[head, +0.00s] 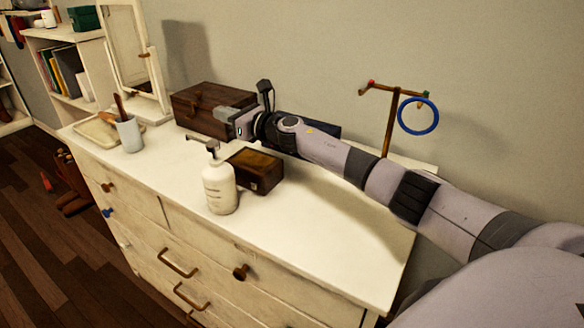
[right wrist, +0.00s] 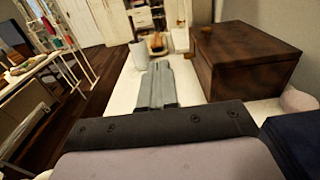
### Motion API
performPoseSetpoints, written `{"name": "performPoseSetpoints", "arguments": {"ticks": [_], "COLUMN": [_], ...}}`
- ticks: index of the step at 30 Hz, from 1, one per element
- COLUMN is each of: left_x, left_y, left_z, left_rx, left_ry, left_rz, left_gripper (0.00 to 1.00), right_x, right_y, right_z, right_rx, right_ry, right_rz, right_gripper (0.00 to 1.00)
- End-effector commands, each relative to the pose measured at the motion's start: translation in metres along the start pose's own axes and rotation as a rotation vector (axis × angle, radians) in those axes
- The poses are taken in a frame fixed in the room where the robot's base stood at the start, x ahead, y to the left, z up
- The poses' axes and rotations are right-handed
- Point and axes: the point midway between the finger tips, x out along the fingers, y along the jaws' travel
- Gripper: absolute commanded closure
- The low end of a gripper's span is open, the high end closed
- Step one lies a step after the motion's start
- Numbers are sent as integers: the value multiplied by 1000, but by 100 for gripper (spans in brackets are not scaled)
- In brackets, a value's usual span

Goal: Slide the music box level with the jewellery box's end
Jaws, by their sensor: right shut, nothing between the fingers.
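The jewellery box, a large dark brown wooden chest (head: 195,106), stands at the back of the white dresser by the wall. It also fills the right of the right wrist view (right wrist: 245,58). The smaller brown box with a lighter top, which I take as the music box (head: 262,172), sits nearer the front, right of the soap bottle. It is not seen in the right wrist view. My right gripper (head: 222,115) is shut and empty, over the dresser in front of the jewellery box. Its closed fingers also show in the right wrist view (right wrist: 160,84). My left gripper is not in view.
A white pump bottle (head: 219,190) stands just left of the small box. A cup (head: 130,135), a tray (head: 97,132) and a mirror (head: 132,55) are at the left. A dark blue thing (head: 328,130) is partly behind my arm, near a stand with a blue ring (head: 418,116). The dresser's front right is clear.

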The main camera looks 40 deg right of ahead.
Motion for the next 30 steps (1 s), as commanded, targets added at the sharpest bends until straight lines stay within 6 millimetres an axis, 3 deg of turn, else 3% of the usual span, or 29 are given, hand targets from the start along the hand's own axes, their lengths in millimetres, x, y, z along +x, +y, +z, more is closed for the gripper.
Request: {"name": "performPoseSetpoints", "arguments": {"ticks": [16,30], "left_x": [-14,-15], "left_y": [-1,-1], "left_z": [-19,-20], "left_rx": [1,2], "left_ry": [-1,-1], "left_rz": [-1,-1], "left_gripper": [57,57], "right_x": [-72,-138], "right_y": [0,1], "right_z": [1,-1], "right_rx": [3,6], "right_ry": [2,2], "right_rz": [0,0], "right_gripper": [100,100]}}
